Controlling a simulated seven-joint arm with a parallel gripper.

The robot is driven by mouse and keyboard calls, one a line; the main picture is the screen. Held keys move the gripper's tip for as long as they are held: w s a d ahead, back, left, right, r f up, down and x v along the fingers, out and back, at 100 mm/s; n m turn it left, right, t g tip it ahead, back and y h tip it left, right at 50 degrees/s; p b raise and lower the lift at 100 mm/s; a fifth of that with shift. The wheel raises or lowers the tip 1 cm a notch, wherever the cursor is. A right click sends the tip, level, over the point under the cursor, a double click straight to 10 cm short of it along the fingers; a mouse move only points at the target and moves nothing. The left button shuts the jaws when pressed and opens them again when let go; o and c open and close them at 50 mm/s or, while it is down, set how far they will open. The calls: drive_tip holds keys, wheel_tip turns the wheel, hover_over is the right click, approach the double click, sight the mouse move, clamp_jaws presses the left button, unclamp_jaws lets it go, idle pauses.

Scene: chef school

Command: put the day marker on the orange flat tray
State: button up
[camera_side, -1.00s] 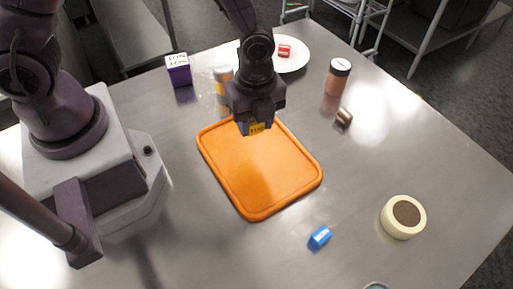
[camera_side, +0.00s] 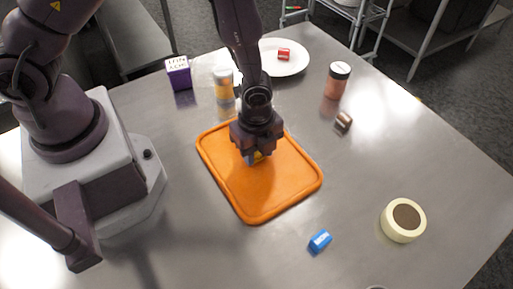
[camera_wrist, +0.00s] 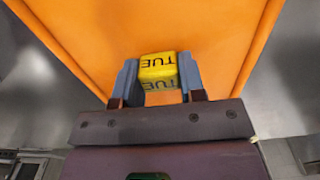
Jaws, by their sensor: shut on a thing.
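The day marker (camera_wrist: 157,64) is a small yellow block lettered TUE. My gripper (camera_wrist: 158,82) is shut on it, with one finger on each side. In the side view my gripper (camera_side: 254,158) points down over the upper middle part of the orange flat tray (camera_side: 262,203), and only a bit of yellow shows between the fingers. The tray lies flat on the metal table and fills much of the wrist view (camera_wrist: 225,30). The marker is low over the tray; I cannot tell whether it touches the surface.
A blue block (camera_side: 320,241) lies below the tray, with a tape roll (camera_side: 403,220) to its right. A brown block (camera_side: 343,122) and a shaker (camera_side: 337,80) stand right. Behind are a purple box (camera_side: 178,72), a yellow-orange container (camera_side: 223,82) and a plate (camera_side: 297,62) holding a red block (camera_side: 283,54).

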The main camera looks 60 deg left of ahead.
drive_tip(key=shift+f, duration=0.15)
drive_tip(key=o, duration=0.9)
drive_tip(key=s+a+r+n+t, duration=0.1)
drive_tip(key=a+r+n, duration=0.25)
drive_tip(key=r, duration=0.85)
drive_tip(key=s+a+r+n+t, duration=0.15)
drive_tip(key=r+n, duration=0.25)
drive_tip(key=r, duration=0.9)
drive_tip(key=s+a+r+n+t, duration=0.3)
drive_tip(key=s+a+r+n, duration=0.3)
drive_tip(key=s+r+n, duration=0.2)
drive_tip(key=shift+r+n, duration=0.45)
drive_tip(key=shift+n, duration=0.8)
